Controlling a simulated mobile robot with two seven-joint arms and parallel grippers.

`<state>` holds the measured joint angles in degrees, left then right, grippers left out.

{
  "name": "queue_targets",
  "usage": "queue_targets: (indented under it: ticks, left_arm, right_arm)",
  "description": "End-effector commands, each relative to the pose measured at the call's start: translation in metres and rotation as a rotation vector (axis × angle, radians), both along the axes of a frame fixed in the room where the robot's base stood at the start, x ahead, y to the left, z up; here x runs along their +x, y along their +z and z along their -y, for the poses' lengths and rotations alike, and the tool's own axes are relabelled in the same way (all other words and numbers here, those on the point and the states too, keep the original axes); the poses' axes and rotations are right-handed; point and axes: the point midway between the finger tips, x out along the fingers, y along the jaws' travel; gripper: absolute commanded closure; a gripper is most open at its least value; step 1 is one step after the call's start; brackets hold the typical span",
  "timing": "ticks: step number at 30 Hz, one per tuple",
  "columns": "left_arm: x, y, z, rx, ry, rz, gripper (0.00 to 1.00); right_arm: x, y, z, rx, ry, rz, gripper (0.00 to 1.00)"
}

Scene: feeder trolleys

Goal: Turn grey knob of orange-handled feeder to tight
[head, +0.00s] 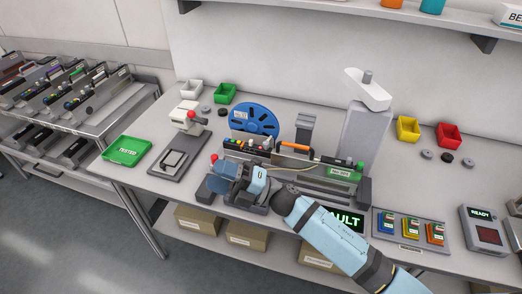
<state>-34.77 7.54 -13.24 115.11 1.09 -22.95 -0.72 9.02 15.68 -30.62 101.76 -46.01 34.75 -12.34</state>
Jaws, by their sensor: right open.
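A long grey feeder with an orange handle (295,146) lies across the bench fixture, with a blue reel (254,118) standing behind its left part. A green label (340,172) sits on the grey body near its right end. My right gripper (226,180) is at the left front of the feeder; its arm comes in from the lower right. Its jaws are open, but the fingertips are small and partly hidden by the wrist. I cannot make out the grey knob; the gripper covers that part of the feeder. My left gripper is not in view.
A display (347,219) showing "AULT" is partly covered by my arm. A grey post (362,135) stands behind the feeder. A trolley with feeders (97,92) stands far left.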

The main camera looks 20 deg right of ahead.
Motion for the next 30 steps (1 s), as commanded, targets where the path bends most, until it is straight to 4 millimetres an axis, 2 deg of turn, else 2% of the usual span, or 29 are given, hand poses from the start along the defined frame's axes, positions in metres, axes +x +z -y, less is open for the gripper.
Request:
queue_targets:
  ticks: [3,6,8,11,14,16,21,25,27,30]
  left_arm:
    - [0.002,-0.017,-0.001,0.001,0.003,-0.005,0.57]
    - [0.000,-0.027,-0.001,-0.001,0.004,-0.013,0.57]
    - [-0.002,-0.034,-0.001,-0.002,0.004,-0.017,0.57]
    - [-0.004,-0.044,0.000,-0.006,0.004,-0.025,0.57]
    - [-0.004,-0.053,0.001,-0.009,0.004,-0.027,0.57]
    - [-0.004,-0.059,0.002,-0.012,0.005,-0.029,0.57]
    - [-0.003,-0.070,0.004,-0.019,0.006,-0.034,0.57]
    - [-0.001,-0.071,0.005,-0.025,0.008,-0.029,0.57]
    - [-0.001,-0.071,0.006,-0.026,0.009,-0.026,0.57]
    - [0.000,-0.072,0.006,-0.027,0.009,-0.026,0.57]
  right_arm:
    - [0.006,0.009,-0.023,-0.206,0.172,0.315,0.53]
    - [0.011,0.007,-0.031,-0.397,0.316,0.546,0.53]
    - [0.017,0.003,-0.031,-0.521,0.403,0.674,0.53]
    - [0.034,-0.004,-0.020,-0.744,0.549,0.857,0.53]
    - [0.058,-0.008,0.004,-0.990,0.691,0.997,0.53]
    - [0.079,-0.005,0.028,-1.173,0.788,1.067,0.53]
    - [0.124,0.023,0.094,-1.587,0.979,1.109,0.53]
    - [0.144,0.051,0.132,-1.800,1.066,1.066,0.53]
    - [0.149,0.061,0.145,-1.867,1.092,1.043,0.53]
    - [0.152,0.067,0.153,-1.912,1.110,1.023,0.53]
